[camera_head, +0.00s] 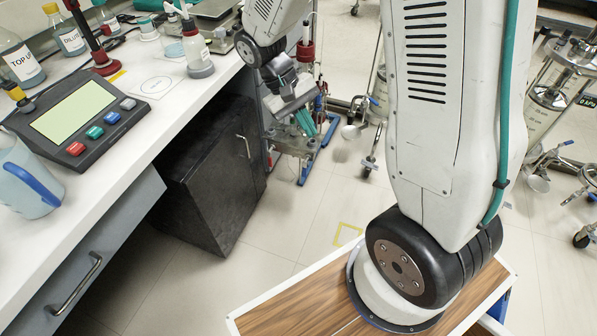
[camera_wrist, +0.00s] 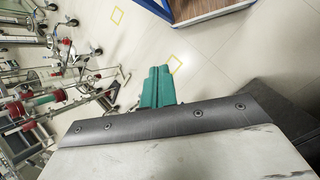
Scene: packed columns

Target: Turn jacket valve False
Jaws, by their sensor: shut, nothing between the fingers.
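My gripper (camera_head: 308,124) has teal fingers and hangs in front of a wheeled column rig (camera_head: 322,98) with red fittings and a blue base. The wrist view shows the fingers (camera_wrist: 159,72) together and empty, pointing over bare floor. In that view the rig's red and green fittings (camera_wrist: 15,108) are to the left, apart from the fingertips. I cannot tell which fitting is the jacket valve, nor its handle position; my gripper and arm hide part of the rig in the head view.
A white bench (camera_head: 110,185) with bottles and a console (camera_head: 78,115) runs along the left. A black cabinet (camera_head: 210,175) stands beneath it. More clear columns (camera_head: 548,100) on wheeled stands are at right. Tiled floor (camera_head: 300,215) is clear between bench and my wood-topped base.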

